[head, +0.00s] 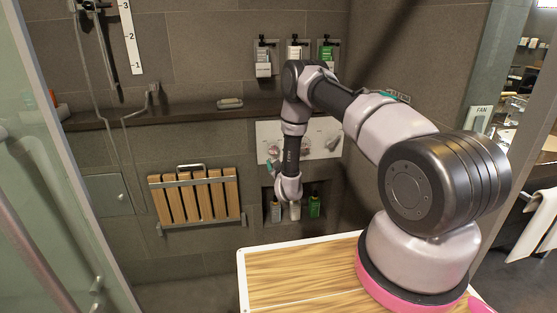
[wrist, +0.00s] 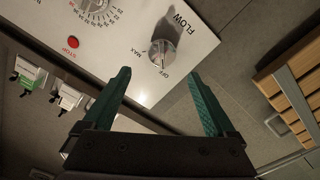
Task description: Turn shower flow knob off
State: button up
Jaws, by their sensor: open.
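The round silver flow knob (wrist: 161,53) sits on the white control panel (wrist: 125,45) in the wrist view, with FLOW, OFF and MAX printed around it. I cannot tell exactly where its pointer stands. In the head view the panel (head: 265,129) is on the back wall, partly hidden behind my arm. My gripper (wrist: 160,77) is open, with its two green fingers apart and nothing between them. In the wrist view the knob appears just beyond the gap between the fingertips. No contact is visible. In the head view only a bit of the green fingers (head: 268,167) shows.
A numbered dial (wrist: 98,8) and a red STOP button (wrist: 73,42) are on the same panel. A slatted wooden fold-down seat (head: 195,198) is left of the panel. Bottles (head: 314,206) stand in a niche below. A dark ledge (head: 180,115) runs above the seat.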

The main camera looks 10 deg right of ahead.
jog(key=s, duration=0.2)
jog(key=shift+s+r, duration=0.1)
jog(key=shift+s, duration=0.2)
jog(key=w+d+r+m+g+h, duration=0.1)
jog(key=w+d+r+m+g, duration=0.15)
jog(key=r, duration=1.05)
jog(key=w+d+r+m+g, duration=0.15)
jog(key=r+m, duration=0.25)
jog(key=r, duration=1)
jog(key=s+d+r+m+g+y, duration=0.1)
jog(key=s+d+r+m+g, duration=0.1)
jog(key=s+r, duration=1.15)
jog(key=s+r+m+g+y, duration=0.1)
jog(key=s+r+g, duration=0.1)
jog(key=s, duration=1.4)
jog(key=s+r+m+g+y, duration=0.1)
jog(key=s+r+g, duration=0.1)
jog(key=s, duration=1.4)
jog(key=shift+s+r+m+g, duration=0.35)
jog(key=shift+r+g, duration=0.05)
jog(key=shift+r, duration=0.35)
